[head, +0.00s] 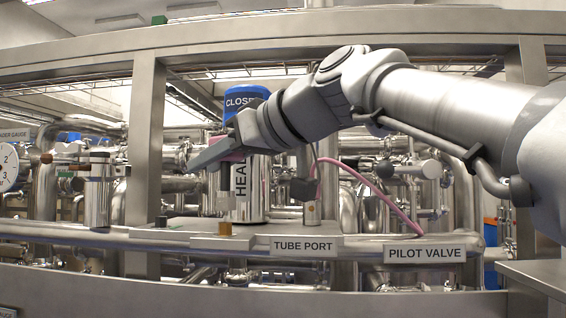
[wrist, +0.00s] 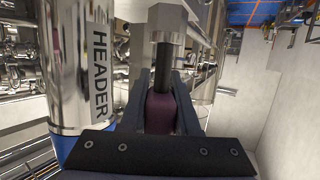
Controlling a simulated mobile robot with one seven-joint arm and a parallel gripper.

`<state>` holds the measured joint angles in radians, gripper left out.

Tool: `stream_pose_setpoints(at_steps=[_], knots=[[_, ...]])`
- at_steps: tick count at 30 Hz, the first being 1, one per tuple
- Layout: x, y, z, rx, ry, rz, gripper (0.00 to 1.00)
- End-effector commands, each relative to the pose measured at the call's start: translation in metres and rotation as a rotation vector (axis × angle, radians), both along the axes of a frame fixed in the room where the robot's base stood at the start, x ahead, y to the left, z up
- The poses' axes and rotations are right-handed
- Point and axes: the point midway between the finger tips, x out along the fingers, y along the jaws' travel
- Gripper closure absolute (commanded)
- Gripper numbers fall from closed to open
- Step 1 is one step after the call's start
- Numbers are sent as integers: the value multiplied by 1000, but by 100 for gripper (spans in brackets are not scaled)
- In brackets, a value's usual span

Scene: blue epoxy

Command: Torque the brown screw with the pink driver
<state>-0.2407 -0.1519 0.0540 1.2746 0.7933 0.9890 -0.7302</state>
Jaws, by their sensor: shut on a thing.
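My gripper (head: 214,153) is shut on the pink driver (head: 232,155), beside the blue-topped cylinder marked HEADER. In the wrist view my gripper (wrist: 162,100) has a finger on each side of the driver's dark pink handle (wrist: 160,112). A black shaft runs from the handle to a grey metal piece. In the head view the driver hangs roughly upright, its lower part pointing down. The brown screw (head: 225,229) stands on the metal plate below it, with a visible gap between them. The brown screw does not show clearly in the wrist view.
The HEADER cylinder (head: 249,178) stands close by, also in the wrist view (wrist: 85,70). A tube port (head: 312,212) with a pink hose (head: 385,200) is to the right. A black knob (head: 160,221) sits left on the plate. A steel beam (head: 300,58) crosses above.

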Motion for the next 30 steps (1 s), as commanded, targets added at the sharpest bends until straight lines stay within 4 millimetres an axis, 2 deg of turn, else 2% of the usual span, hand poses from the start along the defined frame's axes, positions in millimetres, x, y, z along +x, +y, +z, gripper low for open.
stream_pose_setpoints(at_steps=[30], knots=[[0,0,-21,1,-1,0,100]])
